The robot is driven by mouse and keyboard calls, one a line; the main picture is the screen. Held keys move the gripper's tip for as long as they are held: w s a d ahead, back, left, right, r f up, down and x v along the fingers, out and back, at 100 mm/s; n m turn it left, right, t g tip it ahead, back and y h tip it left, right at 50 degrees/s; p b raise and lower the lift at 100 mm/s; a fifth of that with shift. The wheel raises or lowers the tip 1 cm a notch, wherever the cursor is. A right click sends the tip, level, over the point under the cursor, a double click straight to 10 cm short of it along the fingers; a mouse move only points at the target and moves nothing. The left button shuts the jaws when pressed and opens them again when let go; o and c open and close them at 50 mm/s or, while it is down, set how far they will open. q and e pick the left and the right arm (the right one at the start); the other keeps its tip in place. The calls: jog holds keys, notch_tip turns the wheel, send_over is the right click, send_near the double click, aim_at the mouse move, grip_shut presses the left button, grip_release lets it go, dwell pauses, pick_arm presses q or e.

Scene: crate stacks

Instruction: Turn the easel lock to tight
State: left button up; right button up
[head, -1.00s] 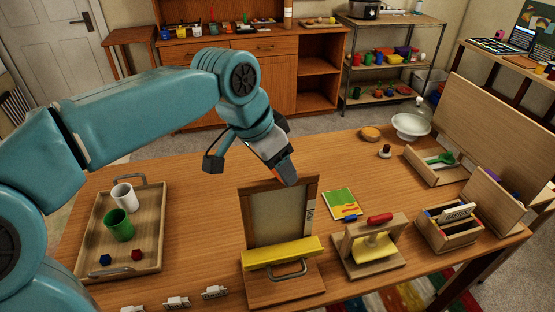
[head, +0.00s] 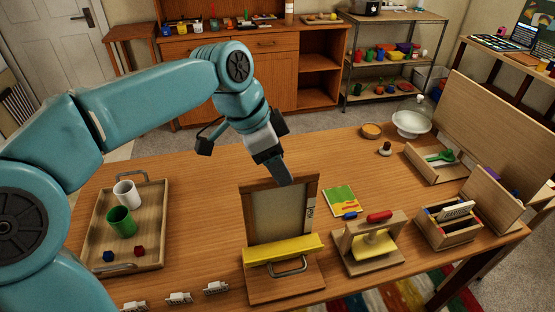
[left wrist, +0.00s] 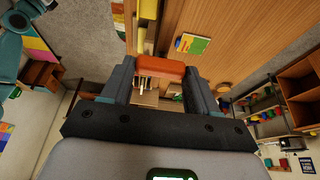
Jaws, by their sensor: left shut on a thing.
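The small wooden easel (head: 253,225) stands upright on the table, with a yellow ledge (head: 285,250) and a metal handle at its front. My left gripper (head: 279,176) is at the easel's top edge, reaching down behind it. In the left wrist view, my left gripper (left wrist: 160,78) is shut on an orange-red lock handle (left wrist: 162,66), which spans between the two fingers. The handle is hidden in the head view by the gripper. Any tight marking on the lock cannot be read. My right gripper is not in view.
A tray (head: 97,240) with two cups and two small blocks is at left. A wooden stand with a red handle (head: 380,216), a colourful card (head: 341,202) and a box of pens (head: 447,229) are at right. The table behind the easel is mostly clear.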

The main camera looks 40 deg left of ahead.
pick_arm(q)
jog(key=shift+a+r, duration=0.1)
jog(key=o, duration=1.1)
jog(key=shift+s, duration=0.1)
jog(key=shift+c, duration=0.2)
jog(key=p+v, duration=0.2)
jog(key=v, duration=1.4)
jog(key=shift+p, duration=0.4)
jog(key=shift+s+a+r, duration=0.1)
